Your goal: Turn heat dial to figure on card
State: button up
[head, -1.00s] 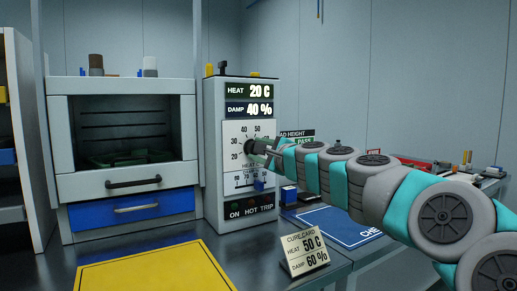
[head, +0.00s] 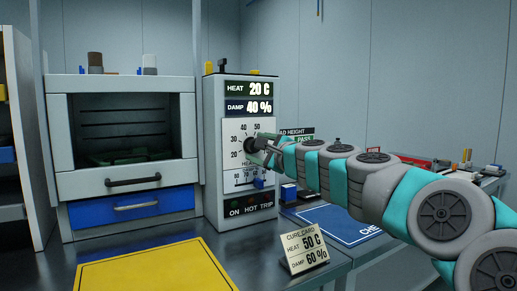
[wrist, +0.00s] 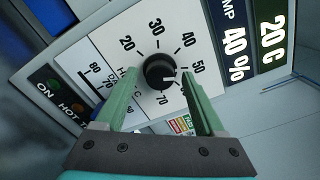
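The heat dial (wrist: 160,72) is a round black knob on a white scale plate; a pale mark shows on its right side in the wrist view. My gripper (wrist: 157,82) is open, with one green finger on each side of the knob. A gap shows beside the left finger; contact on the right is unclear. In the head view, my gripper (head: 262,148) is at the dial and partly covers it. The heat readout (head: 251,89) says 20 C. The cure card (head: 303,250) says heat 50 C, damp 60 %.
The damp readout (head: 249,106) says 40 %. A blue damp slider (head: 259,183) sits below the dial. An open oven chamber (head: 124,130) with a blue drawer (head: 132,207) stands left. A yellow mat (head: 155,268) lies in front; a blue mat (head: 345,226) lies right.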

jog(key=shift+s, duration=0.1)
jog(key=v, duration=0.7)
jog(key=shift+s+d+b, duration=0.25)
jog(key=shift+b, duration=0.15)
